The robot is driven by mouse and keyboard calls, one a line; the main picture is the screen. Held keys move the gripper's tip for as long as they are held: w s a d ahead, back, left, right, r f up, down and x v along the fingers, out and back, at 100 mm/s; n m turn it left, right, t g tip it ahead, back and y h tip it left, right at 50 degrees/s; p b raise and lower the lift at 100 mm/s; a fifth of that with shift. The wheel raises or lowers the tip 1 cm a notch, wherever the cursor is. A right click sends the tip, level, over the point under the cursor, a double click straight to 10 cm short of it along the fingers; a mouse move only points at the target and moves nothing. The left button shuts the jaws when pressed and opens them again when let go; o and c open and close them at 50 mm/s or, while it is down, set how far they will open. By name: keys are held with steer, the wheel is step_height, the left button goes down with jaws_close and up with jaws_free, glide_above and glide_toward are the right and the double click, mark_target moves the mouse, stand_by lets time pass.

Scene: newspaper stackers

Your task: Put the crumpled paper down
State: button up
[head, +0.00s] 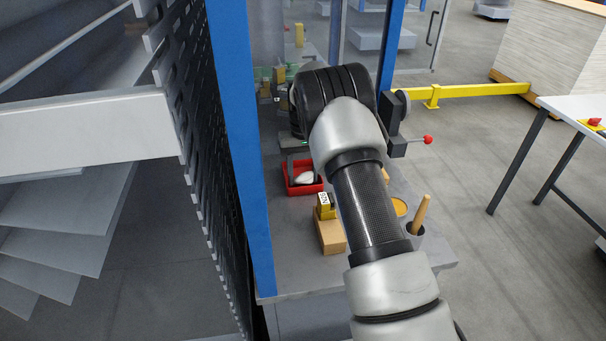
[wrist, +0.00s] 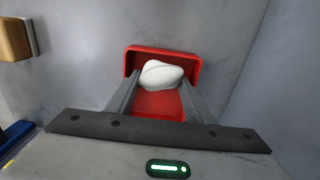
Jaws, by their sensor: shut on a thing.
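The crumpled paper (wrist: 162,74) is a smooth-looking white lump between the two fingers of my gripper (wrist: 160,82), which is shut on it. A red open tray (wrist: 158,104) lies right behind and below the paper in the wrist view. In the head view, the white paper (head: 304,179) shows within the outline of the red tray (head: 291,188). I cannot tell whether the paper touches the tray floor. My arm hides most of the gripper in the head view.
The grey bench holds a wooden block (head: 331,239) with a yellow stamp-like piece (head: 325,207), and a cup (head: 414,238) with a wooden handle (head: 421,212). A blue post (head: 240,140) and black perforated panel stand left. A red-knobbed lever (head: 427,140) sticks out right.

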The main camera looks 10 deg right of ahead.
steer(key=shift+f, duration=0.2)
steer(key=o, duration=0.7)
steer(key=shift+o, duration=0.2)
